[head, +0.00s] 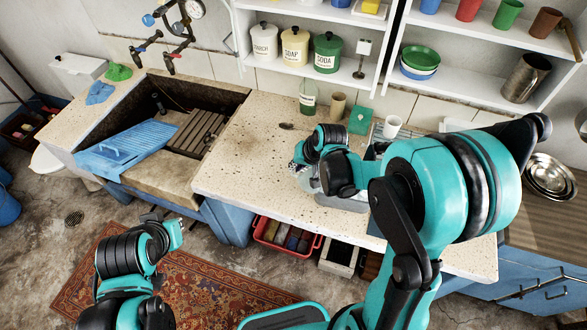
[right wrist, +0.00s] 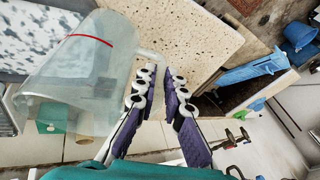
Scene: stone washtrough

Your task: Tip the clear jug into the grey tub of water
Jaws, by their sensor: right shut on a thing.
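The clear jug (right wrist: 80,75), with a red line around it, fills the left of the right wrist view. My right gripper (right wrist: 164,78) is shut on its handle. In the head view my right gripper (head: 300,164) is over the counter, its wrist hiding most of the jug. The grey tub (head: 343,203) is on the counter below that wrist, largely covered by my arm. In the wrist view a mottled grey surface, perhaps its water, lies behind the jug. I cannot tell the jug's exact tilt. My left gripper (head: 152,217) is low on the left, away from the counter, its fingers unclear.
The stone trough (head: 160,185) with a blue washboard (head: 127,148) is to the left. The counter's left part is mostly clear.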

